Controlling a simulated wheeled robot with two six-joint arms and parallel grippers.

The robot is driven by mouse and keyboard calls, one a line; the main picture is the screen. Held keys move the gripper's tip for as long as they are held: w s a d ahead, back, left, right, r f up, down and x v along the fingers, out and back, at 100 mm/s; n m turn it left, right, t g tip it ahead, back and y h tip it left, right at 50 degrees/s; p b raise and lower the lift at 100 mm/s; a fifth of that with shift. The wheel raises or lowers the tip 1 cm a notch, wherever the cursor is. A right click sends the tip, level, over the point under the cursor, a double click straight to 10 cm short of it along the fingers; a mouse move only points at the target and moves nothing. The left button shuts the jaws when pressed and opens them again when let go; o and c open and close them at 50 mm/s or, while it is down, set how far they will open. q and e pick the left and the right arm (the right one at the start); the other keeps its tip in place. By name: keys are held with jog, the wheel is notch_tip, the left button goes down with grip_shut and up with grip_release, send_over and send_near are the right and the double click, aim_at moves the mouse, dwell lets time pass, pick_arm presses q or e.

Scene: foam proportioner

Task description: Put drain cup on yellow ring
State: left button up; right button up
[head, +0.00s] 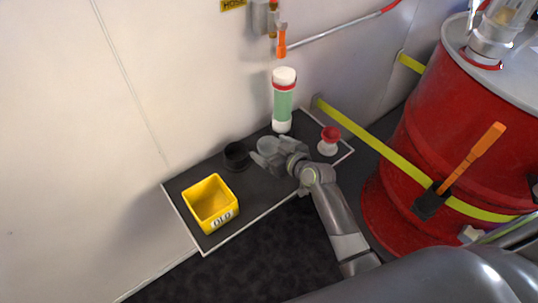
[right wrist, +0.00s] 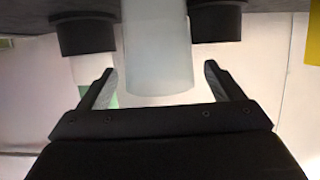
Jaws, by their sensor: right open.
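A pale translucent cup (head: 267,144), which looks like the drain cup, stands on the dark shelf (head: 190,184). My right gripper (head: 270,153) is open right at the cup. In the right wrist view, where the shelf shows at the top, the cup (right wrist: 158,50) stands between the two spread fingers (right wrist: 160,72). A gap shows on each side, so the fingers are not closed on it. The gripper partly hides the cup in the head view. I cannot make out a yellow ring in either view. My left gripper is not in view.
A black cup (head: 236,155) and a yellow bin (head: 211,204) stand left of the cup. A green and white cylinder (head: 283,100) stands behind it, and a red-topped white piece (head: 328,141) is to the right. A red drum (head: 440,140) with a yellow strap stands farther right.

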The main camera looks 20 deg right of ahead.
jog(key=shift+x, duration=0.8)
jog(key=c, duration=1.1)
